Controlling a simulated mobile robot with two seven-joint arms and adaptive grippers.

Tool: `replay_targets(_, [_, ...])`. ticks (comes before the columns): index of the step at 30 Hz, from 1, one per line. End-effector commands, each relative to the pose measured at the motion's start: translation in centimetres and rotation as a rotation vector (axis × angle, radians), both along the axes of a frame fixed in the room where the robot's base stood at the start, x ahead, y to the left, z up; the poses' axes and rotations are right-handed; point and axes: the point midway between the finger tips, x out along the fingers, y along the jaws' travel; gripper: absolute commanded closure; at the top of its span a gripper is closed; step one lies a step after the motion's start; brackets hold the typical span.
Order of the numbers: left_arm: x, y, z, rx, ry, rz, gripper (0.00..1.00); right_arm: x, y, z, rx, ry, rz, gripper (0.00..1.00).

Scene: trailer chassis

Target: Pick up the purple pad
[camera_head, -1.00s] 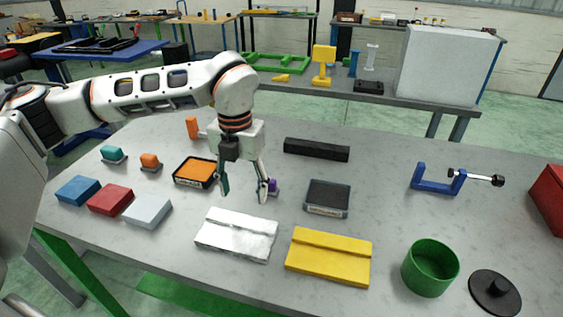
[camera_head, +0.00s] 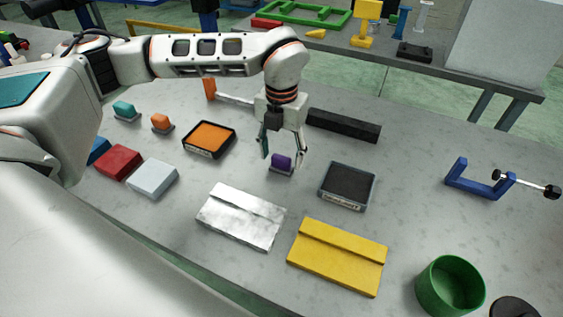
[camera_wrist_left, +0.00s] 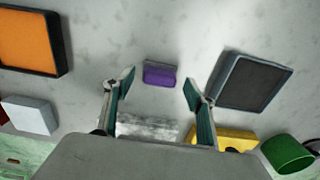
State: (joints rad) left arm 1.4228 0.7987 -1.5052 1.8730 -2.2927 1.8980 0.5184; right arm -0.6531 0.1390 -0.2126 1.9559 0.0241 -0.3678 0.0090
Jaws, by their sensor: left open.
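The purple pad (camera_head: 281,162) is a small block on the grey table, between the orange-topped tray and the dark-topped tray. In the left wrist view the purple pad (camera_wrist_left: 159,74) lies a little beyond the fingertips and between their lines. My left gripper (camera_head: 284,160) is open and empty, pointing down, with one finger on each side of the pad in the head view. Its two fingers also show in the left wrist view (camera_wrist_left: 158,92), spread wide. I cannot tell whether either finger touches the pad. My right gripper is in neither view.
The orange-topped tray (camera_head: 209,138) is to the left and the dark-topped tray (camera_head: 347,186) to the right. A black bar (camera_head: 343,125) lies behind. A silver block (camera_head: 241,216) and a yellow block (camera_head: 337,257) lie in front. Bare table surrounds the pad.

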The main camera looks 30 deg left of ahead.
Motion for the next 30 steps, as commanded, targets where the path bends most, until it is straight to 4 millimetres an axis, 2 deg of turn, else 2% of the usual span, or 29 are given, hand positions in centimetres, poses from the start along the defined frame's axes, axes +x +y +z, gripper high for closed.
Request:
replay_targets(4, [0.0,0.1,-1.6,0.000,0.002,0.002,0.44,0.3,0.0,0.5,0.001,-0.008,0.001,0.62])
replay_targets(12, [0.0,0.1,-1.9,0.000,0.000,0.002,0.44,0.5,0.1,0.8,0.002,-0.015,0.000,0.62])
replay_targets(13, [0.0,0.1,-1.9,0.000,0.000,0.002,0.47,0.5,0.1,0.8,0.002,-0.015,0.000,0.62])
replay_targets(18, [0.0,0.1,-1.9,0.000,0.000,0.002,0.89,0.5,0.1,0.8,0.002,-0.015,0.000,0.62])
replay_targets(30, [0.1,0.1,-1.5,0.000,-0.001,0.002,0.89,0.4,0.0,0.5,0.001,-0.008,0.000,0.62])
